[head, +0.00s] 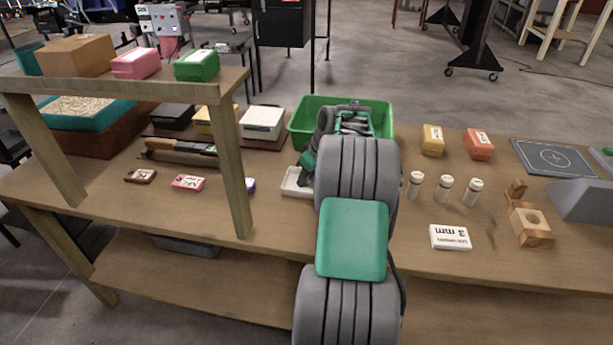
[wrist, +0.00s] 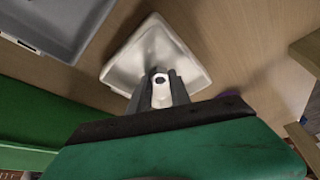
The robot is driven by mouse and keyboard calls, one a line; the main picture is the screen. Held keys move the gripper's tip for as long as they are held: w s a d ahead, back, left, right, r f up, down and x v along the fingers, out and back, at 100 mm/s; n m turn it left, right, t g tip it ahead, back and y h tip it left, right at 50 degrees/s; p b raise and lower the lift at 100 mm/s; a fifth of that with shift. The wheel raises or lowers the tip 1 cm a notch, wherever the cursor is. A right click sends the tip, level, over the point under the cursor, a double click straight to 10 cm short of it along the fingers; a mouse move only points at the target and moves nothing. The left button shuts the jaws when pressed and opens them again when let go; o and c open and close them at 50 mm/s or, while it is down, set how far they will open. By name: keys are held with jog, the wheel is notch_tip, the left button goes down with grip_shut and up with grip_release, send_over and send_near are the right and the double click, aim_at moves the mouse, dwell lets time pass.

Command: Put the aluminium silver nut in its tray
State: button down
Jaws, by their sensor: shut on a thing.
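In the wrist view, my gripper (wrist: 161,92) is shut on a small, pale silver nut (wrist: 160,78) with a dark hole. The nut sits between the fingertips and overlaps the near part of a small white tray (wrist: 191,82) in the picture. The tray looks empty apart from shading. I cannot tell how high the nut is over it. In the head view, the white tray (head: 290,190) lies on the table left of my arm, partly hidden. My arm covers most of the gripper, and the nut cannot be made out there.
A green bin (head: 301,112) stands just behind the tray. A wooden shelf leg (head: 232,175) rises to the left. A white lidded box (head: 263,121) is at the back left. Three white bottles (head: 444,190) and a white label block (head: 450,237) stand to the right.

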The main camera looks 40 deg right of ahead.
jog(key=c, duration=1.2)
grip_release()
jog(key=shift+s+r, duration=0.1)
jog(key=shift+r, duration=0.35)
jog(key=v, duration=1.1)
jog(key=shift+r, duration=0.15)
jog(key=shift+s, duration=0.15)
